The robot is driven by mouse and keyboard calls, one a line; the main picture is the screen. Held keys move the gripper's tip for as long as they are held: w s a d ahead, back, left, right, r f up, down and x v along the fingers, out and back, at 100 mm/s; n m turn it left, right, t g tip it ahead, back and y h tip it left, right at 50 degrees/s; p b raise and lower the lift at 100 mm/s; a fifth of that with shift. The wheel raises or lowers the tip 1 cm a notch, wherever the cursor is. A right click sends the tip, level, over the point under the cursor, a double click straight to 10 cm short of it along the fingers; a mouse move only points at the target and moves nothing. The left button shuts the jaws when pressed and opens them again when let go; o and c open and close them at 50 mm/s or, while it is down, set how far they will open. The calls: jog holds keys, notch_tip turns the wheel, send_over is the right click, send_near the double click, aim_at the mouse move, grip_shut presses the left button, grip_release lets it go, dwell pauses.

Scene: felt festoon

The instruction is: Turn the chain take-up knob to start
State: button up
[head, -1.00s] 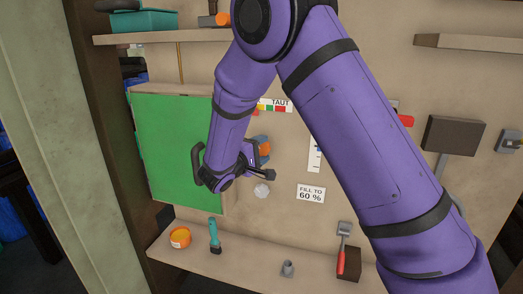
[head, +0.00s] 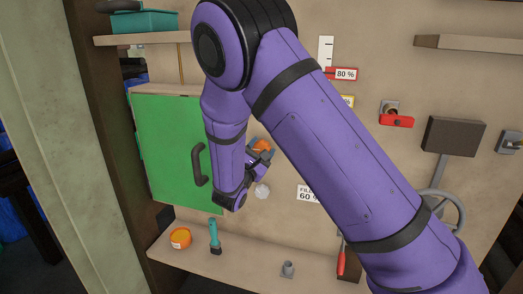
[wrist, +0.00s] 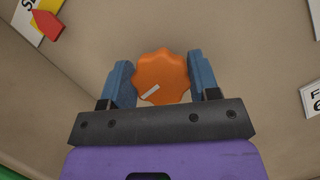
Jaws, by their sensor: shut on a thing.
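The orange scalloped knob (wrist: 162,72) with a white index mark sits on the beige wall panel; the mark points to the lower left in the wrist view. It also shows in the head view (head: 262,146). My gripper (wrist: 161,80) has its blue fingers on either side of the knob, shut on it. In the head view my gripper (head: 261,153) is beside the green door, partly hidden by my arm. A red pointer (wrist: 46,24) lies by a scale label (wrist: 28,18) at the upper left of the wrist view.
A green door (head: 170,140) with a dark handle (head: 198,165) is left of my gripper. A clear round knob (head: 262,191) is just below it. A lower shelf (head: 235,262) holds an orange-topped tub (head: 180,238) and a teal-handled brush (head: 214,234).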

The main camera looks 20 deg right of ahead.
jog(key=n+t+y, duration=0.1)
jog(key=n, duration=0.2)
jog(key=n+t+y, duration=0.1)
jog(key=n, duration=0.2)
jog(key=shift+n+t, duration=0.4)
jog(key=shift+a+f+n+t+y, duration=0.1)
jog(key=shift+n+t+y, duration=0.45)
jog(key=shift+n, duration=0.85)
jog(key=shift+n+t+y, duration=0.35)
jog(key=shift+n+y, duration=0.4)
jog(key=shift+n, duration=0.95)
jog(key=o, duration=0.9)
jog(key=v, duration=1)
jog(key=shift+s+a, duration=0.1)
jog(key=shift+s, duration=0.3)
